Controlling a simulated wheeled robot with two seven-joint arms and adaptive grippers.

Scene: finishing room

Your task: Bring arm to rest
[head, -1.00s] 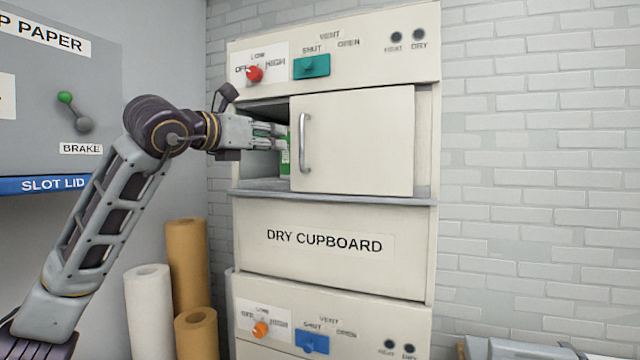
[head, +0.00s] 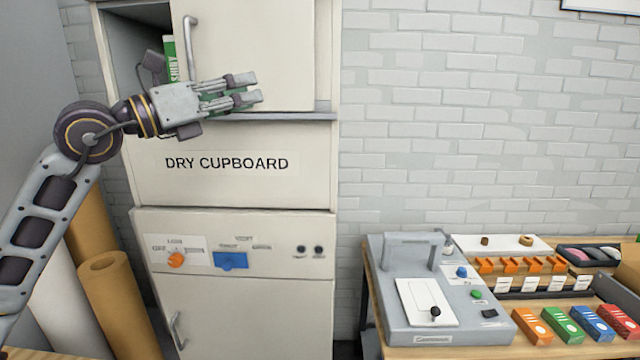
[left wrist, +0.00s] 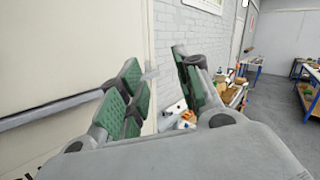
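My left gripper (head: 252,88) is in front of the dry cupboard (head: 228,165), by the lower part of its upper door (head: 255,45). Its fingers point right in the head view. It also shows in the left wrist view (left wrist: 157,78), with its green-padded fingers apart and nothing between them. My left arm (head: 45,215) is bent and comes in from the left. My right arm and gripper are not in view.
The upper compartment is open at its left, with a green labelled item (head: 169,60) inside. Paper rolls (head: 112,300) stand at lower left. At right, a bench carries a grey machine (head: 425,285) and several coloured blocks. The brick wall between is bare.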

